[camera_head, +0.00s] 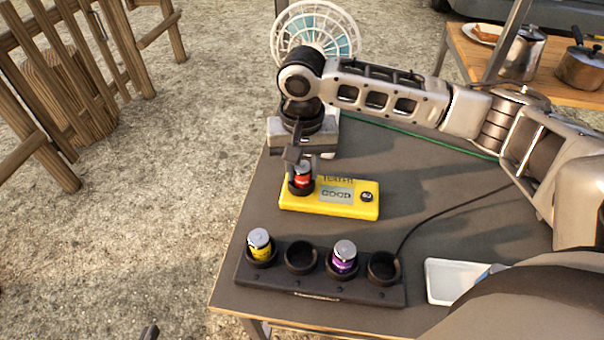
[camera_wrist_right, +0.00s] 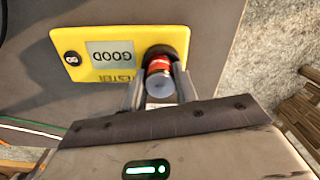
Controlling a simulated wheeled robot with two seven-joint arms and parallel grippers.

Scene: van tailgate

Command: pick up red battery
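The red battery (camera_head: 302,175) stands upright in the round socket of the yellow tester (camera_head: 350,206), whose screen reads GOOD. Its silver end (camera_wrist_right: 159,86) faces the camera in the right wrist view. My right gripper (camera_head: 302,166) comes down from above, its two fingers on either side of the battery. In the right wrist view its fingertips (camera_wrist_right: 160,75) lie close against the battery's sides and look shut on it. Of my left gripper, only a small dark tip (camera_head: 150,333) shows at the bottom edge, so its opening cannot be seen.
A black rack (camera_head: 318,286) in front of the tester holds a yellow battery (camera_head: 259,243) and a purple battery (camera_head: 344,256); two of its cups are empty. A white tray (camera_head: 452,282) lies to its right. A black cable crosses the table. A fan stands behind my right gripper.

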